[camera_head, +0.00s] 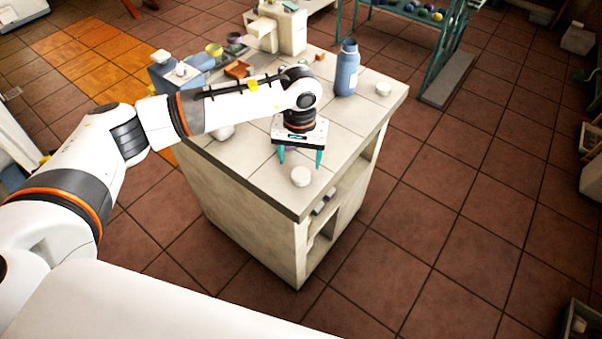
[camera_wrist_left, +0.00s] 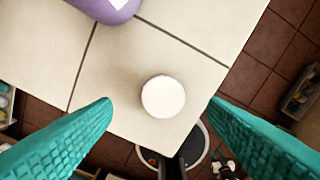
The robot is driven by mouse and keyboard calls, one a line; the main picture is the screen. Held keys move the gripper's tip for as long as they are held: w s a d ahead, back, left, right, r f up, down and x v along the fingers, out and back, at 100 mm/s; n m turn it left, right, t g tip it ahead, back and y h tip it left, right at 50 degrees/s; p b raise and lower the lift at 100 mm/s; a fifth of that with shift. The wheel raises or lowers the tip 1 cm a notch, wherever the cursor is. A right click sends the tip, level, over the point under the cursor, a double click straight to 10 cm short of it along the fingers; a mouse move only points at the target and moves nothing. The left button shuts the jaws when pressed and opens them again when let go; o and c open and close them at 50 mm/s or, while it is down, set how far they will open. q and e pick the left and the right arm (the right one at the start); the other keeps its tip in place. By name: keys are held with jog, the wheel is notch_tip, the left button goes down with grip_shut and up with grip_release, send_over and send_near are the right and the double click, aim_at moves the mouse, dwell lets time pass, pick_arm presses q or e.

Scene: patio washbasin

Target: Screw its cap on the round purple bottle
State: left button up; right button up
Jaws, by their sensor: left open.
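A round white cap (camera_head: 301,176) lies on the tiled top near the table's front corner. It also shows in the left wrist view (camera_wrist_left: 162,97), apart from both fingers and in the gap between them as seen there. My left gripper (camera_head: 300,161) is open and empty, its teal fingers pointing down above the tabletop. A purple bottle (camera_wrist_left: 104,9) with a white label shows in part at the top of the left wrist view. In the head view it is mostly hidden behind my gripper. Its neck is out of sight. My right gripper is not in view.
A tall blue bottle (camera_head: 347,72) stands at the right back, with another white cap (camera_head: 383,89) near the right edge. A blue container (camera_head: 168,76), small bowls (camera_head: 214,50) and an orange tray (camera_head: 238,69) are at the back left. The table (camera_head: 262,185) ends just beyond the cap.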

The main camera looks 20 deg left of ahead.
aim_at(301, 174)
pick_arm(q)
jog(key=f, duration=0.2)
jog(key=f+p, duration=0.1)
jog(key=f, duration=0.2)
jog(key=shift+s+d, duration=0.15)
jog(key=shift+d, duration=0.05)
jog(key=shift+c, duration=0.6)
jog(key=shift+r, duration=0.1)
jog(key=c, duration=0.9)
